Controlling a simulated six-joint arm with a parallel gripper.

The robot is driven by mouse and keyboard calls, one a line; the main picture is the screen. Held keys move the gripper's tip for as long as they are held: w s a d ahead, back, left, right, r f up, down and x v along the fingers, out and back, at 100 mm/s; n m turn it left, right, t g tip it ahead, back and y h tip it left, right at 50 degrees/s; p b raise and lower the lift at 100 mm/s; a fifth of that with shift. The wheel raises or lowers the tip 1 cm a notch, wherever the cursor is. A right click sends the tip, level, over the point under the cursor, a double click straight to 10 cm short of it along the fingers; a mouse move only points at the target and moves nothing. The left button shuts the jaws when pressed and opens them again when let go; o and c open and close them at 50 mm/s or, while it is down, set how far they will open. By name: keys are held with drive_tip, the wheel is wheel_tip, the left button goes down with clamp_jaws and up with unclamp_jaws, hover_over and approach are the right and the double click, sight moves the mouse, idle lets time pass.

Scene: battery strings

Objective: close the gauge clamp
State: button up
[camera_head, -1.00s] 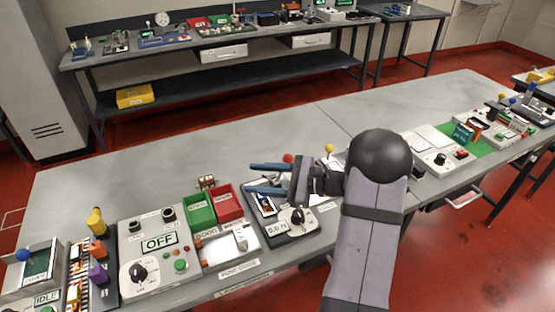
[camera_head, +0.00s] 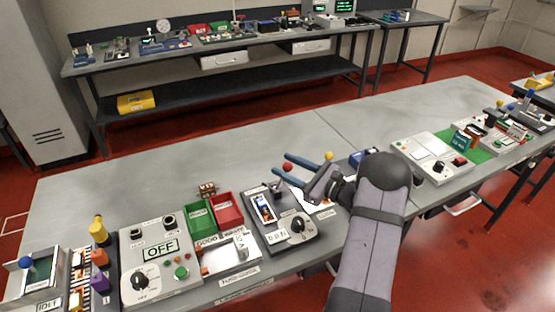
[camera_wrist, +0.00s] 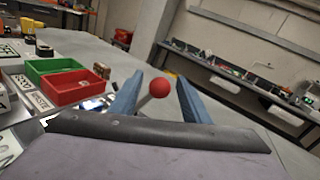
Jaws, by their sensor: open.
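A red ball knob (camera_head: 288,167) shows between the two blue fingers of my gripper (camera_head: 281,163) in the head view. The wrist view also shows the red knob (camera_wrist: 159,88) between the open fingers (camera_wrist: 157,85), with a pale stem below it. No contact with either finger is visible. I take this knob to be the gauge clamp's handle, but the clamp's body is mostly hidden behind my gripper. A white plate (camera_head: 322,209) with a label lies below my gripper.
A dark tester with a black knob (camera_head: 298,224) stands just left of my gripper. Green (camera_head: 199,218) and red (camera_head: 228,210) bins stand further left, beside the OFF panel (camera_head: 160,250). A yellow ball (camera_head: 328,156) is close behind my gripper.

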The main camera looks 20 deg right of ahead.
drive_tip(key=shift+p+x, duration=0.5)
drive_tip(key=shift+x, duration=1.4)
clamp_jaws()
